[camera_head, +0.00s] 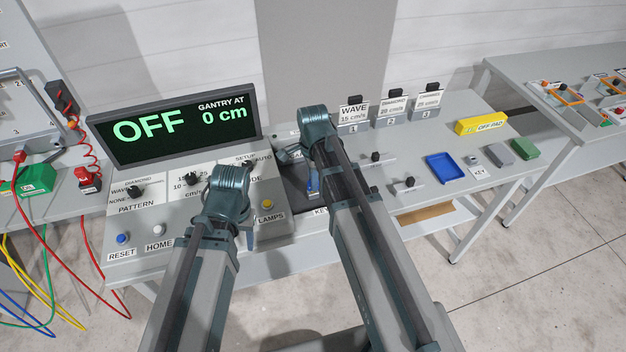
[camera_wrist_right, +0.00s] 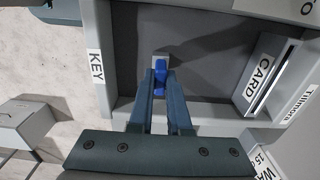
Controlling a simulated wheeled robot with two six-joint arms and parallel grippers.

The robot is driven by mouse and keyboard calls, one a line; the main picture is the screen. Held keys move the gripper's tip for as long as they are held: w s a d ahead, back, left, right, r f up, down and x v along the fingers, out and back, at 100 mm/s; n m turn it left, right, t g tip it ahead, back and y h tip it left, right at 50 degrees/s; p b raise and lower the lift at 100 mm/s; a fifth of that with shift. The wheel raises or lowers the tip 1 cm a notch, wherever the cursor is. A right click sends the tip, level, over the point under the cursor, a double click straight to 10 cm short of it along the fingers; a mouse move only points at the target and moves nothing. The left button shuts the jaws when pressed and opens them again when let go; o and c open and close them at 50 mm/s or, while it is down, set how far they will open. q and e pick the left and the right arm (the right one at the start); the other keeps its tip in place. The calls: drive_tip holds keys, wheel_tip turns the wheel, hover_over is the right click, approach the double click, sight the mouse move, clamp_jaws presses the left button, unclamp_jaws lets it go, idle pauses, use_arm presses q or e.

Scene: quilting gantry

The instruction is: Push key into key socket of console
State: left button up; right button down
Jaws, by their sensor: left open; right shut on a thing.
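The console (camera_head: 185,215) has a display reading OFF and 0 cm. The blue key (camera_wrist_right: 161,72) is held between the two fingertips of my right gripper (camera_wrist_right: 161,78), which is shut on it. The key is over a dark recessed panel beside the KEY label (camera_wrist_right: 96,67). A small light-grey piece shows at the key's far end; I cannot tell whether it is the socket or how far in the key is. In the head view my right arm largely covers this spot. My left gripper (camera_head: 227,195) is open above the console's front, its fingers mostly hidden.
A CARD slot (camera_wrist_right: 266,75) stands beside the recess. Knobs, a yellow LAMPS button (camera_head: 267,204) and a blue RESET button (camera_head: 123,239) are near my left arm. Rightward are pattern cards (camera_head: 391,108), a blue tray (camera_head: 446,168) and a yellow block (camera_head: 481,123).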

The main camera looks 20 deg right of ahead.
drive_tip(key=shift+f+b, duration=0.35)
drive_tip(key=shift+f, duration=0.15)
drive_tip(key=c, duration=0.8)
unclamp_jaws()
drive_tip(key=shift+r, duration=0.1)
wheel_tip(320, 180, up, 14)
drive_tip(key=p, duration=1.4)
drive_tip(key=shift+f, duration=0.2)
drive_tip(key=s+a+f+n+b, duration=0.3)
drive_tip(key=s+n, duration=0.1)
drive_tip(key=n, duration=0.3)
drive_tip(key=s+a+f+n+b, duration=0.4)
drive_tip(key=s+n, duration=0.1)
drive_tip(key=n, duration=0.2)
drive_tip(key=s+a+f+n+h+b, duration=0.1)
drive_tip(key=s+a+f+n+b, duration=0.2)
drive_tip(key=n, duration=0.4)
drive_tip(key=shift+s+a+f+b, duration=0.15)
drive_tip(key=shift+s+b, duration=0.1)
drive_tip(key=shift+s, duration=0.35)
drive_tip(key=shift+s+a+f+b, duration=0.15)
drive_tip(key=shift+s+b, duration=0.1)
drive_tip(key=shift+s, duration=0.3)
